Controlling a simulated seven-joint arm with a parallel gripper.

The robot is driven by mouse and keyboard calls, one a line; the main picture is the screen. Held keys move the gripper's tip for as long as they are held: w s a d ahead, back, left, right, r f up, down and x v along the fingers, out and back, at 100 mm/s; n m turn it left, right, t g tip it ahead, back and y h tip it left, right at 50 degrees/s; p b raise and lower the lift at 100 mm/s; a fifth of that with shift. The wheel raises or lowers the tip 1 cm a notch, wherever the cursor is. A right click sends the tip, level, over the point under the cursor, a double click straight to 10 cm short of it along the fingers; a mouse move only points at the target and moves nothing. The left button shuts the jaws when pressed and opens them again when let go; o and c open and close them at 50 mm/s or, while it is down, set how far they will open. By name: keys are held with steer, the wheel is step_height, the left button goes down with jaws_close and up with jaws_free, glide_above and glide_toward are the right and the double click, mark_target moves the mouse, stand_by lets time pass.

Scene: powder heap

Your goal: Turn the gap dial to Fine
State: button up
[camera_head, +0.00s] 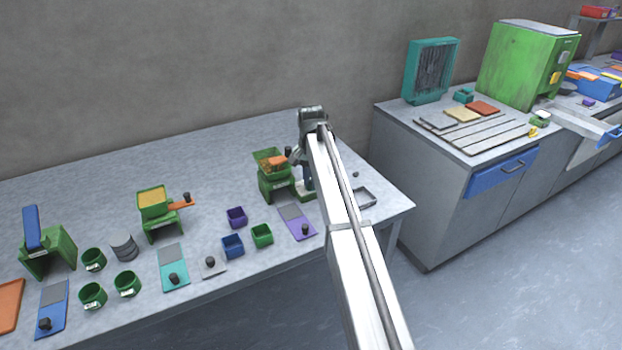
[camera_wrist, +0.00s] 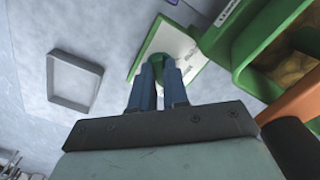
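The gap dial shows in the wrist view as a small green piece (camera_wrist: 158,61) on a white, green-edged plate (camera_wrist: 184,46) with small lettering. The letters are too small to read. My gripper (camera_wrist: 158,66) has its two blue fingers on either side of the green piece. The fingertips hide much of it, and I cannot tell whether they press on it. The green mill (camera_wrist: 238,40) stands beside the plate, on the right. In the head view my gripper is low beside this mill (camera_head: 274,184), and my arm hides part of the spot.
The mill's orange crank (camera_wrist: 292,112) with a black knob reaches close to my gripper on the right. A grey tray (camera_wrist: 75,80) lies to the left, with bare table between.

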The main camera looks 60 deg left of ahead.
jaws_close()
steer(key=shift+n, duration=0.3)
steer(key=n, duration=0.4)
steer(key=shift+n, duration=0.3)
steer(key=n, duration=0.4)
steer(key=shift+n, duration=0.3)
steer(key=n, duration=0.5)
steer(key=shift+n, duration=2.5)
